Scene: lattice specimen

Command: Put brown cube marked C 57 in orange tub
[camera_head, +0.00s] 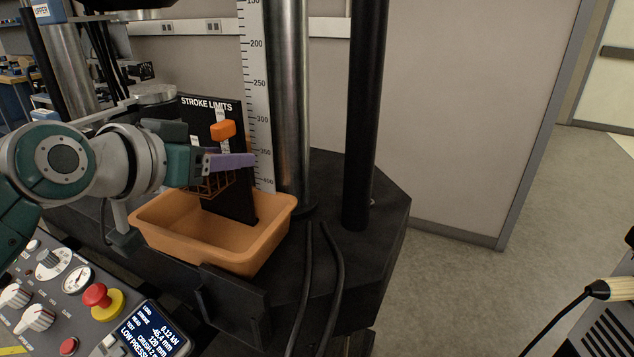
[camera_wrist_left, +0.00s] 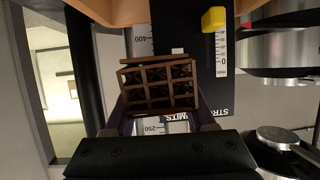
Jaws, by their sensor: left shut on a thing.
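A brown open-lattice cube (camera_head: 214,186) is held between the purple fingers of my left gripper (camera_head: 236,162). In the left wrist view the lattice cube (camera_wrist_left: 158,86) shows its open cells, with a finger on either side. No mark C 57 is readable on it. The orange tub (camera_head: 210,240) stands below the gripper on the dark machine base, and its inside looks empty where I can see it. In the head view the cube overlaps the tub's back rim from above. An orange-tan edge (camera_wrist_left: 106,12) of the tub shows in the left wrist view. My right gripper is not in view.
A black "STROKE LIMITS" plate (camera_head: 212,112) with an orange slider (camera_head: 223,129) stands close behind the gripper. A ruler (camera_head: 258,120), a steel column (camera_head: 289,110) and a black column (camera_head: 366,120) rise to the right. A control panel (camera_head: 75,300) lies front left.

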